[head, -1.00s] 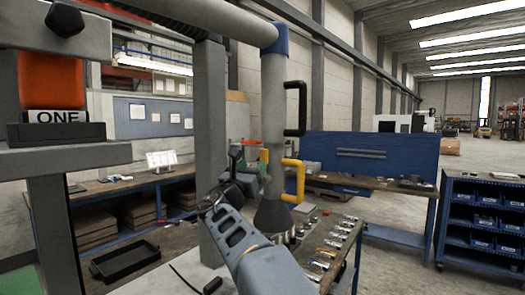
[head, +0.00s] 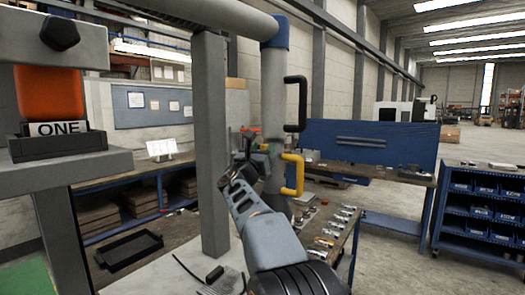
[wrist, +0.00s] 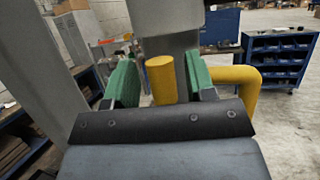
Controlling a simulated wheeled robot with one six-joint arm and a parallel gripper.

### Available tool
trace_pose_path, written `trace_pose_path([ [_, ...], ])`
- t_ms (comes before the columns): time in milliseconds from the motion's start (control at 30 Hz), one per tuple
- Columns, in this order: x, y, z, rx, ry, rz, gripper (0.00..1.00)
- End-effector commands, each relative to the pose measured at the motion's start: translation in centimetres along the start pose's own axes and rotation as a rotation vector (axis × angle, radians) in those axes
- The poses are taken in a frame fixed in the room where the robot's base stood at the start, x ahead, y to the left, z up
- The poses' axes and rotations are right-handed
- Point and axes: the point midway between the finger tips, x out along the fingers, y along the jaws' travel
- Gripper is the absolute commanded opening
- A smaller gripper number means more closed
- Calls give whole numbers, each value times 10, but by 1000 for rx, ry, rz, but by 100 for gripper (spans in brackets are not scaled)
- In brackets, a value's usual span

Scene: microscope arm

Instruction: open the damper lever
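A vertical grey duct (head: 274,95) hangs from an overhead pipe. A short yellow cylinder (wrist: 161,82), probably the damper lever, stands between my gripper's fingers in the wrist view; in the head view my gripper hides it. My gripper (head: 258,148) is at the duct's lower part. Its two green finger pads, also in the wrist view (wrist: 163,78), are open on either side of the yellow cylinder, with a narrow gap seen at each side. A bent yellow handle (head: 299,176) on the duct is right of my gripper. It also shows in the wrist view (wrist: 246,84).
A black handle (head: 302,102) sits higher on the duct. A grey post (head: 211,150) stands close to the left of my arm. A bench with several small metal parts (head: 330,238) lies below right. A blue bin cart (head: 478,210) stands at far right.

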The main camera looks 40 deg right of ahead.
Motion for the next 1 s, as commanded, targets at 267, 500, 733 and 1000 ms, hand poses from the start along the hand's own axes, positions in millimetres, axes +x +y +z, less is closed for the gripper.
trace_pose_path([
  [267, 0, 0, 0, 0, 0, 0, 23],
  [500, 0, 0, 0, 0, 0, 0, 0],
  [733, 0, 0, 0, 1, 0, 0, 0],
  [1000, -3, -6, -4, 66, -15, -27, 0],
])
